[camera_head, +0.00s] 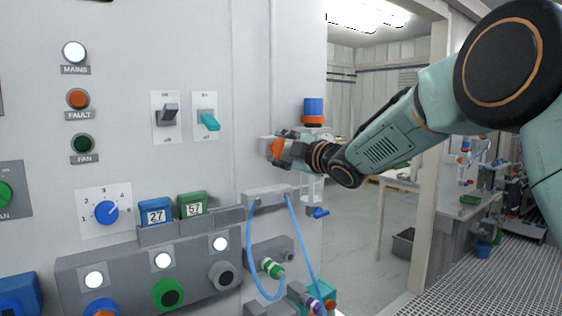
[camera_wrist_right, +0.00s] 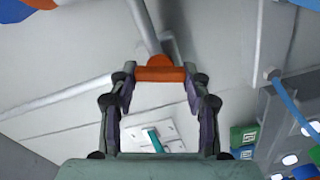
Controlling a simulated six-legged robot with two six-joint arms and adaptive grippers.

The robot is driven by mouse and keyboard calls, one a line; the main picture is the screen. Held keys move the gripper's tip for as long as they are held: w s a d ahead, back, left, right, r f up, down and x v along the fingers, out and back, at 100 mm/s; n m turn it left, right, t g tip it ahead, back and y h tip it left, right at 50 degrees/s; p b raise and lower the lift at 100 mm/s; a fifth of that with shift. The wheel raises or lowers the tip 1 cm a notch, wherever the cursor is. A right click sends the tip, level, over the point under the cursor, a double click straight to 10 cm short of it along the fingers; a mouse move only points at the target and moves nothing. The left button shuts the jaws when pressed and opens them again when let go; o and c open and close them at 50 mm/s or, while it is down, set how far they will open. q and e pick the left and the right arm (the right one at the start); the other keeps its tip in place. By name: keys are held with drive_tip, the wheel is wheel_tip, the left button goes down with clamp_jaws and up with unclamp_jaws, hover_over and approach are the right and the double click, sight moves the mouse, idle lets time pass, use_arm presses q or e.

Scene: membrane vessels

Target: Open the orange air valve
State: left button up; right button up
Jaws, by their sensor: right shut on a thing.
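The orange air valve handle (camera_wrist_right: 160,74) shows as a short orange bar in the right wrist view, at the end of a grey stem or pipe. My right gripper (camera_wrist_right: 160,76) has its two fingers at either end of the bar and is shut on it. In the head view the orange handle (camera_head: 278,148) shows at the tip of my right gripper (camera_head: 281,149), close to the panel's right side. The fingers partly hide the valve there, so its turn angle is hard to tell. My left gripper is in neither view.
A blue-and-orange capped vessel (camera_head: 314,112) stands just behind my right gripper. A teal switch (camera_head: 208,122) and a grey switch (camera_head: 167,114) are on the panel to the left. Blue hoses (camera_head: 252,250) hang below. A doorway opens on the right.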

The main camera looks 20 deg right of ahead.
drive_tip(key=shift+f+n+b, duration=0.3)
drive_tip(key=shift+n+b, duration=0.55)
drive_tip(key=shift+n, duration=0.15)
drive_tip(key=o, duration=1.2)
drive_tip(key=shift+s+r, duration=0.25)
drive_tip(key=shift+c, duration=0.2)
drive_tip(key=shift+w, duration=0.15)
